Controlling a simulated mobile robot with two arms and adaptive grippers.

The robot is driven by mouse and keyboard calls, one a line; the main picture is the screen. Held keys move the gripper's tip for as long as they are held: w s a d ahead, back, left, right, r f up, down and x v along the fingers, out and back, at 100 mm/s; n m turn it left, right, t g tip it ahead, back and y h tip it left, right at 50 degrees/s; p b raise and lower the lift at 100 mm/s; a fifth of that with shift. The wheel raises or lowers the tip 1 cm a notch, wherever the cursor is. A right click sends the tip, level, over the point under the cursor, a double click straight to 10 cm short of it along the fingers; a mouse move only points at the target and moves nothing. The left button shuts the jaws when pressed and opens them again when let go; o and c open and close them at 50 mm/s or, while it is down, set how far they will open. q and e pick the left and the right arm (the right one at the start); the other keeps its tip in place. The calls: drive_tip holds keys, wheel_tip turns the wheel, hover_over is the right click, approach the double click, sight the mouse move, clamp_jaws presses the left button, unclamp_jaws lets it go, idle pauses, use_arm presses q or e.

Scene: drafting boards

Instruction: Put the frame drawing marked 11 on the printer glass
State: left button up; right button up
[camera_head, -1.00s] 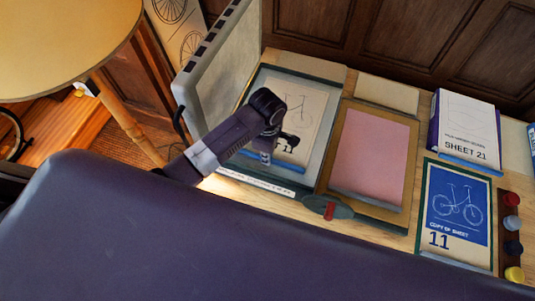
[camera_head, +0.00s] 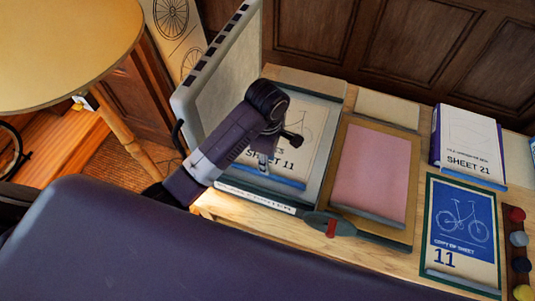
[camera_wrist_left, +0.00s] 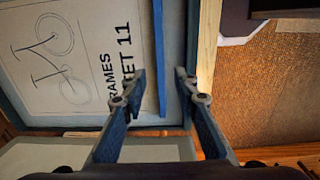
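The frame drawing marked Sheet 11 (camera_head: 303,126) lies flat on the printer glass, inside the printer's grey rim (camera_head: 328,155). A blue strip (camera_head: 275,180) runs along the drawing's near edge. My left gripper (camera_head: 264,168) is over this near edge and covers part of the drawing's lettering. In the left wrist view, the drawing (camera_wrist_left: 85,50) lies to the left, and the blue strip (camera_wrist_left: 158,60) shows between the two parted fingers (camera_wrist_left: 160,78). The gripper is open and holds nothing that I can see. My right gripper is not in view.
The printer lid (camera_head: 222,75) stands raised on the left. A pink sheet on a board (camera_head: 370,170), a blue copy of sheet 11 (camera_head: 460,225), a Sheet 21 box (camera_head: 468,140) and several coloured knobs (camera_head: 517,240) lie to the right. A round table (camera_head: 65,45) stands far left.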

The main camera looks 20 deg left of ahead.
use_arm(q)
wheel_tip(320, 180, up, 5)
drive_tip(key=shift+f+p, duration=0.1)
drive_tip(key=shift+p, duration=0.9)
drive_tip(key=shift+s, duration=0.1)
